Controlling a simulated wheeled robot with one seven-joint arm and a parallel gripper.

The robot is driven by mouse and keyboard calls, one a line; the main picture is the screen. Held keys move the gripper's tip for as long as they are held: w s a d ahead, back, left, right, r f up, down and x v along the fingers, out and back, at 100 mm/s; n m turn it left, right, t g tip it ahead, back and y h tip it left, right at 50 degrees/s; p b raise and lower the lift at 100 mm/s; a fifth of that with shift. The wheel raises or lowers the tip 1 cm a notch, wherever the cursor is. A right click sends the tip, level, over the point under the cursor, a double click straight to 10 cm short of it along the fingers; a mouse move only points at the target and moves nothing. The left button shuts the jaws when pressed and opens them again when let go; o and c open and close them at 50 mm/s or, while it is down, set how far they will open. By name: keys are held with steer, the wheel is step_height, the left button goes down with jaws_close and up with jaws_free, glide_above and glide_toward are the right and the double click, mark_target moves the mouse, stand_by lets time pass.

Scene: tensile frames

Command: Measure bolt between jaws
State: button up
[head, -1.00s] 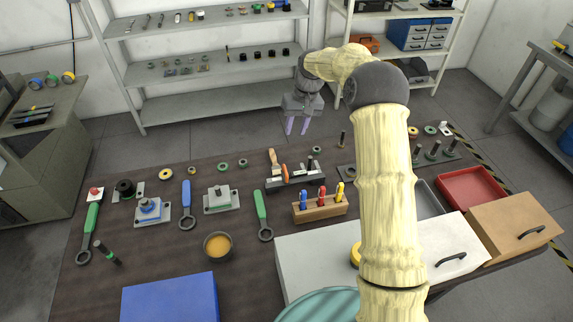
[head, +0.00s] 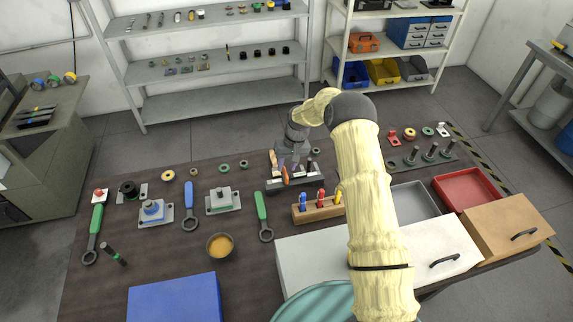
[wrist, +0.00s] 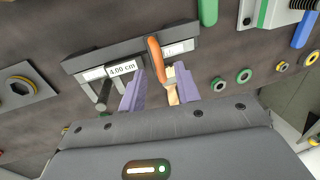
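The measuring gauge (head: 308,183) is a long dark bar on the table. In the wrist view the gauge (wrist: 75,66) has a white readout of 4.00 cm. A dark bolt (wrist: 103,93) stands at its left part there, seemingly between two dark jaws; contact is unclear. An orange handle (wrist: 155,58) rises from the gauge, with a pale wooden piece (wrist: 172,92) beside it. My gripper (wrist: 160,92) is open, its purple fingers apart either side of the handle and wooden piece. In the head view my gripper (head: 287,163) hangs low over the gauge.
A wooden holder (head: 318,211) with coloured tools stands in front of the gauge. A green wrench (head: 262,215) lies to the left. A grey tray (head: 412,200) and red tray (head: 468,187) are at the right. Upright pegs (head: 432,152) stand at the back right.

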steer(key=shift+a+f, duration=0.15)
steer(key=shift+f, duration=0.55)
jaws_close()
steer(key=shift+w+d+b, duration=0.2)
steer(key=shift+d+b, duration=0.5)
steer(key=shift+d, duration=0.65)
jaws_free()
steer(key=shift+d, duration=0.1)
steer(key=shift+r, duration=0.1)
